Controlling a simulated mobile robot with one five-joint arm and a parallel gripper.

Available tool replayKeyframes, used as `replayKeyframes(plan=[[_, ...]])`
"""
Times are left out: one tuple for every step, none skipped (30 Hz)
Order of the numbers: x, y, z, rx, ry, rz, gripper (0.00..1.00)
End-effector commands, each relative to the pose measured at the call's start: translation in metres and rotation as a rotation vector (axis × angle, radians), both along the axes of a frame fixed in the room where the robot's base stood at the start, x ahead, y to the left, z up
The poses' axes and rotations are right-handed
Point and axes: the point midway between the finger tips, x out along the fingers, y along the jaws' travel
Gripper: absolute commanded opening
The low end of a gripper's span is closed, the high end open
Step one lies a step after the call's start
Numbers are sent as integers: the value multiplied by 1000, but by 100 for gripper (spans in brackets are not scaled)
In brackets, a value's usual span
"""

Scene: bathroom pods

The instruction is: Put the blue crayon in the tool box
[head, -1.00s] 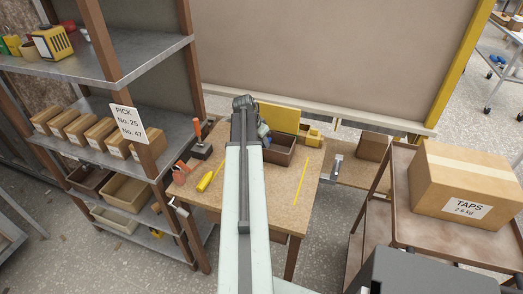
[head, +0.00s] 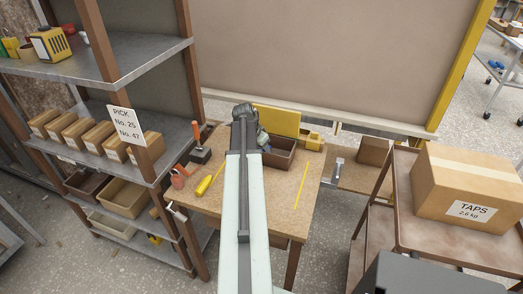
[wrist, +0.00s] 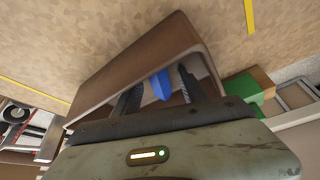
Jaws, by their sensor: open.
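The tool box is an open brown box (head: 279,158) with a raised yellow lid (head: 276,120), at the back of the work table. In the wrist view its brown wall (wrist: 135,62) fills the middle. My gripper (wrist: 158,94) is open, with its two dark fingers reaching over the box opening. The blue crayon (wrist: 160,84) shows as a blue piece between the fingers, apart from both, within the outline of the box. I cannot tell whether it rests on the box floor. In the head view my arm hides most of the gripper and the crayon.
The wooden table (head: 270,190) has a yellow-handled tool (head: 204,185), red-handled tools (head: 199,152) and a yellow strip (head: 301,185). A shelf rack (head: 140,170) stands left. A cart with a TAPS carton (head: 468,185) stands right. A green block (wrist: 243,88) lies beside the box.

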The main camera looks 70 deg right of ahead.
Motion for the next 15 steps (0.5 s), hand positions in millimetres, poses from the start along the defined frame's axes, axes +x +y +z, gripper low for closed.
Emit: replayKeyframes(plan=[[0, 0, 3, 0, 0, 0, 50], [0, 0, 5, 0, 0, 0, 50], [1, 1, 9, 0, 0, 0, 50], [1, 3, 12, 0, 0, 1, 50], [1, 4, 17, 0, 0, 1, 50], [2, 6, 23, 0, -1, 1, 50], [3, 8, 28, 0, -1, 1, 50], [4, 10, 34, 0, -1, 1, 50], [5, 13, 42, 0, -1, 1, 50], [6, 15, 49, 0, -1, 1, 50], [6, 17, 56, 0, -1, 1, 50], [7, 21, 65, 0, 0, 2, 50], [8, 23, 72, 0, 0, 2, 50], [9, 26, 79, 0, 0, 2, 50], [11, 30, 88, 0, 0, 2, 50]])
